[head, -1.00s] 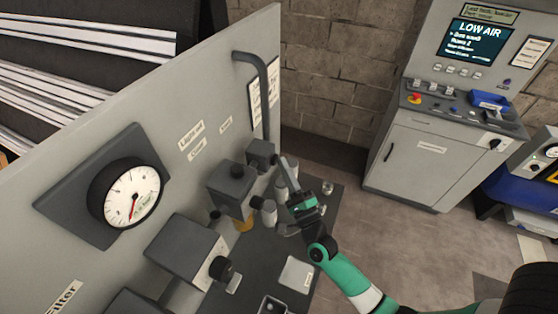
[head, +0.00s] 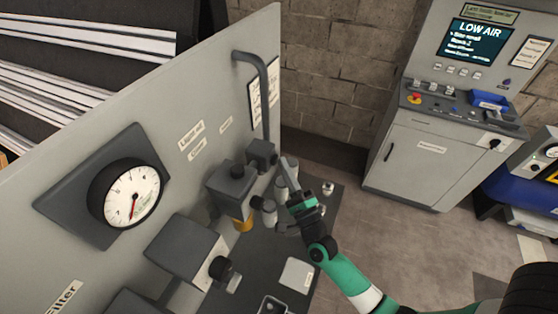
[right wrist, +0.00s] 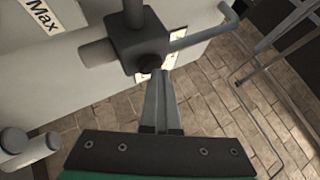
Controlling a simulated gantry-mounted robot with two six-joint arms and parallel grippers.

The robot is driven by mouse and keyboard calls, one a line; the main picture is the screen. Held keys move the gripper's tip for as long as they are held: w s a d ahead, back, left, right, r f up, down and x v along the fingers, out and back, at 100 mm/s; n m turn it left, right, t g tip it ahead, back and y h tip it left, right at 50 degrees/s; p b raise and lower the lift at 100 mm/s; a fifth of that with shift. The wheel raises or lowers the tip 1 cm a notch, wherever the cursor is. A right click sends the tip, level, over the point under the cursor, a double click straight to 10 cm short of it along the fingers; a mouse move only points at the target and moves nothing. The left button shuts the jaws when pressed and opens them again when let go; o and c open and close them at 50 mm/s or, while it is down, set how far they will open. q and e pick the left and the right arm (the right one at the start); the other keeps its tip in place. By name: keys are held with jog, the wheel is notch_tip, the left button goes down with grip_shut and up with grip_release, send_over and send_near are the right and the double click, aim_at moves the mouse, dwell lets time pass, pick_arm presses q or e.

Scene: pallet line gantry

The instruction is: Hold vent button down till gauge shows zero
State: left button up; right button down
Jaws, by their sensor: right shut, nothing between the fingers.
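The round white gauge (head: 130,194) is mounted on the grey panel at the left of the head view. Its red needle points almost straight down; the digits are too small to read. A dark valve block (head: 262,155) sits at the foot of a grey pipe. In the right wrist view the block (right wrist: 140,40) carries a round black button (right wrist: 150,63) facing my fingers. My right gripper (head: 285,162) is shut and empty, its fingertips (right wrist: 160,73) at the button. Whether they press it I cannot tell. My left gripper is out of view.
Grey regulator blocks (head: 188,250) and a filter bowl (head: 243,225) stand along the panel close to my right arm. A control cabinet (head: 432,160) with a LOW AIR screen (head: 474,40) stands at the back right. Floor between is clear.

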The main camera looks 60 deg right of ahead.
dwell(0.7)
jog(key=shift+s+d+b, duration=0.1)
jog(key=shift+s+b, duration=0.25)
jog(key=shift+s, duration=0.6)
jog(key=s+b, duration=0.2)
jog(key=s, duration=0.1)
jog(key=s+b, duration=0.1)
jog(key=s, duration=0.1)
jog(key=shift+d+b, duration=0.25)
jog(key=shift+b, duration=0.15)
